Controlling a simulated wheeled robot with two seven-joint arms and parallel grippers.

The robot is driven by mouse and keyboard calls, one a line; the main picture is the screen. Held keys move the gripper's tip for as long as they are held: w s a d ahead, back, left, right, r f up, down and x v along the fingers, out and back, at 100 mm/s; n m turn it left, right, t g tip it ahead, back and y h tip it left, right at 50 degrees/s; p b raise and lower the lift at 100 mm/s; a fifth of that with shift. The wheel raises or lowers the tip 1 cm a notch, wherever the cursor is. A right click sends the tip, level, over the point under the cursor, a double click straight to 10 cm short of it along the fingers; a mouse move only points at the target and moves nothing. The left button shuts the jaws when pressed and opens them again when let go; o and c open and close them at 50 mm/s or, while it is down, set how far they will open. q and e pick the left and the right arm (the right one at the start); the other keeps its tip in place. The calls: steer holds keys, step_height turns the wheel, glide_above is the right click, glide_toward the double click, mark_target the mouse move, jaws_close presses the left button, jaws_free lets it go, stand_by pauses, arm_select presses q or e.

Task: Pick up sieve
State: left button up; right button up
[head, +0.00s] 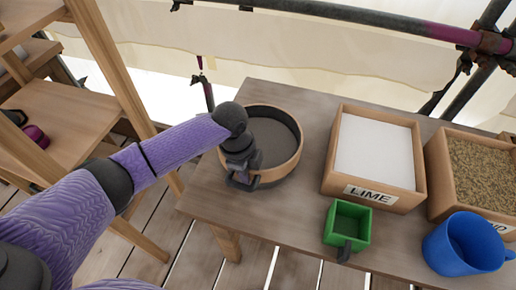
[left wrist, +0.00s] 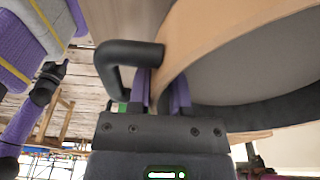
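The sieve (head: 288,119) is round, with a light wooden rim and a dark grey inside, at the left end of the table in the head view. My left gripper (head: 243,172) is at its near-left rim, pointing down, and hides part of that rim. In the left wrist view the sieve's wooden rim (left wrist: 205,45) runs down between the two purple fingers of my left gripper (left wrist: 163,92) and appears to fill the gap. A black curved handle (left wrist: 128,52) shows just left of the fingers. My right gripper is not in view.
On the wooden table (head: 289,189), right of the sieve, stand a LIME box (head: 374,151) of white powder, a box of sandy grains (head: 482,172), a green scoop (head: 348,224) and a blue bucket (head: 466,243). A wooden ladder (head: 113,70) stands left. Metal poles (head: 370,22) cross behind.

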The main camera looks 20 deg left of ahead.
arm_select(q)
jaws_close()
steer(key=shift+r, duration=0.1)
stand_by(0.4)
stand_by(0.8)
